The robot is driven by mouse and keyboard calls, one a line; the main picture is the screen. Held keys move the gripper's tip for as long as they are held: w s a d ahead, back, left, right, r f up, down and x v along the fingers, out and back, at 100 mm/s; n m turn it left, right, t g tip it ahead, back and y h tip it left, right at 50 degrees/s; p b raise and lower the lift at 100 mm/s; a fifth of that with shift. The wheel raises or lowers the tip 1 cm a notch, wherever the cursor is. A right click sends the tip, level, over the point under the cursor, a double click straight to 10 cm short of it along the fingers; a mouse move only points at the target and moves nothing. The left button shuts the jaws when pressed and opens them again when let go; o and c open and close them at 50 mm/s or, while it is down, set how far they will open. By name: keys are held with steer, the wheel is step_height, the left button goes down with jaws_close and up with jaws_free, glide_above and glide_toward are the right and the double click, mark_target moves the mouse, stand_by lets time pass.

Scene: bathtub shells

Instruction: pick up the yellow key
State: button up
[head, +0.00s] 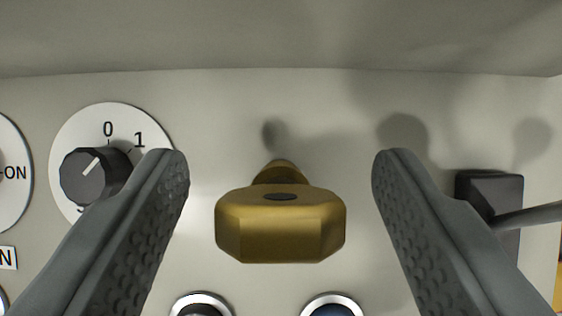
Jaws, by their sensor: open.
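The yellow key (280,226) shows in the head view at the middle, a brass-coloured piece with a wide faceted head and a dark oval spot on top. Its narrower stem runs back toward the pale panel behind; where the stem ends is hidden by the head. My gripper (280,165) is open, with one grey finger to the left of the key and one to the right. There is a clear gap on both sides, and neither finger appears to touch the key.
A black rotary knob (90,176) on a white dial marked 0 and 1 sits close behind the left finger. A black block with a grey lever (490,190) is right of the right finger. Two round chrome-rimmed buttons (201,306) (333,307) lie below the key. The pale panel (330,110) is bare above.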

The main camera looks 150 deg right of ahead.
steer(key=c, duration=1.1)
steer(key=shift+o, duration=0.2)
